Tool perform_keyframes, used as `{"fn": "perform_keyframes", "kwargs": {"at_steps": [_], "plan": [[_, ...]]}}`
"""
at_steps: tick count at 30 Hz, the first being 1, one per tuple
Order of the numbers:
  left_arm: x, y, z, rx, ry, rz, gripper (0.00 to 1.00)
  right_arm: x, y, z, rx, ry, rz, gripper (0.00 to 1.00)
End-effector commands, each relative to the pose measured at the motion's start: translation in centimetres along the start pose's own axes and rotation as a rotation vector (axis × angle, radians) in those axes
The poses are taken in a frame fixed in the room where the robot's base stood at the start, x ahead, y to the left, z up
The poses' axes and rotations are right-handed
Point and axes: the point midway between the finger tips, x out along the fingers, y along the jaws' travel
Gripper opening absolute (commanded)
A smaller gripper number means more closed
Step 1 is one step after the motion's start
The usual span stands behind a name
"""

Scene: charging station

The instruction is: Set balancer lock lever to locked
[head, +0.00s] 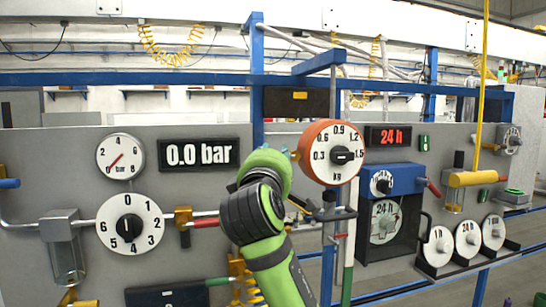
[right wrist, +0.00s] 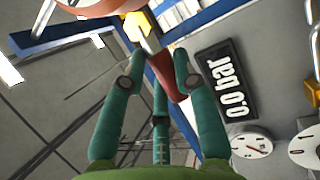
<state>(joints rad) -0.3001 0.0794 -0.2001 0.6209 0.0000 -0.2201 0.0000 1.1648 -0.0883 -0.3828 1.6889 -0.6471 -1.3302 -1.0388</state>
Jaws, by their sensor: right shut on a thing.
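The balancer (head: 317,145) is a round orange housing with a white kg dial and black knob, at the middle of the head view. Its orange edge (right wrist: 100,6) shows at the top of the right wrist view. Below that edge are a yellow block (right wrist: 137,24) and a dark red lever (right wrist: 179,88). My right gripper (right wrist: 158,62) has its teal fingers closed around the lever area; the exact contact is partly hidden. In the head view my right gripper (head: 290,154) is mostly hidden behind my green arm, just left of the balancer. My left gripper is out of view.
A 0.0 bar display (head: 199,154) and a pressure gauge (head: 121,157) are on the grey panel to the left. A blue post (head: 257,80) stands behind my arm. A blue box with a dial (head: 385,182) and a yellow cylinder (head: 473,179) are to the right.

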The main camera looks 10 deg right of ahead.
Motion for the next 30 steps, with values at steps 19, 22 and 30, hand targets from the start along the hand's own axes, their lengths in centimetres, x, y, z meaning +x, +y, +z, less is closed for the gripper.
{"fn": "perform_keyframes", "kwargs": {"at_steps": [19, 22, 30], "plan": [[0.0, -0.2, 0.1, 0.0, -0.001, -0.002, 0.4, 0.0, 0.1, 0.1, 0.002, -0.001, 0.001, 0.41], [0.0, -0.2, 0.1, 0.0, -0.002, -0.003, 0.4, -0.5, 0.0, 0.0, 0.001, 0.0, 0.002, 0.41], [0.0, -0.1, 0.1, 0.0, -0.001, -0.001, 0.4, -5.4, 0.1, 0.0, 0.006, 0.003, 0.002, 0.41]]}}
